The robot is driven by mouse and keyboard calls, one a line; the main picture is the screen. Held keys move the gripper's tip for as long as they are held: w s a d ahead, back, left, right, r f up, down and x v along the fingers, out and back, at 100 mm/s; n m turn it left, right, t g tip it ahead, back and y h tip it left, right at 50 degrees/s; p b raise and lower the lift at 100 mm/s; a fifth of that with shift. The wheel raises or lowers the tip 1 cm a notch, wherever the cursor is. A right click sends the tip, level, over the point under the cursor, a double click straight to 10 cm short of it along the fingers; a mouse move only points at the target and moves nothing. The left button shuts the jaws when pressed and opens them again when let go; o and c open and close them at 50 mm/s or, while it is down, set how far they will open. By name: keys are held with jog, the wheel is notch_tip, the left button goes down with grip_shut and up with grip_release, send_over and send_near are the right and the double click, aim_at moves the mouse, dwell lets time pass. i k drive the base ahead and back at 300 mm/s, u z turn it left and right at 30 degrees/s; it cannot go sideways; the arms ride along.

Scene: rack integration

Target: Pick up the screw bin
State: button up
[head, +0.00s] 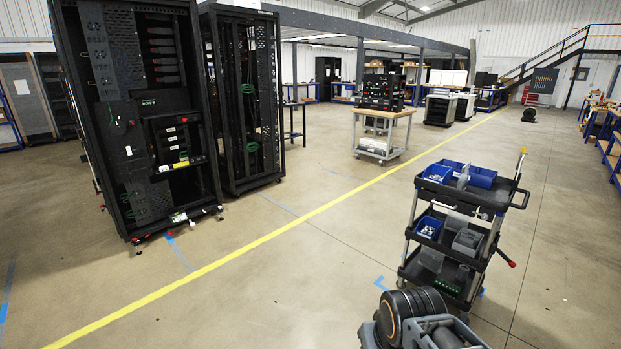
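The black tool cart (472,198) stands at the right with bins on its shelves. On its top shelf are a small blue bin (437,173) and a larger blue bin (481,177), with a grey item between them. On the middle shelf a blue bin (428,228) holds small pale pieces that may be screws. I cannot tell for certain which one is the screw bin. Part of my arm (410,310) shows at the bottom edge, in front of the cart. My gripper's fingers are not in view.
Grey bins (467,242) share the cart's middle shelf. The cart has a handle (521,180) on its right. Two black racks (145,115) stand at the left. A wooden-topped table (384,132) with black equipment stands farther back. The floor around the cart is mostly clear.

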aim_at(441, 175)
jog(key=u, duration=0.15)
jog(key=i, duration=2.25)
jog(key=z, duration=0.8)
jog(key=i, duration=1.4)
jog(key=z, duration=1)
jog(key=i, duration=0.45)
jog(key=z, duration=0.25)
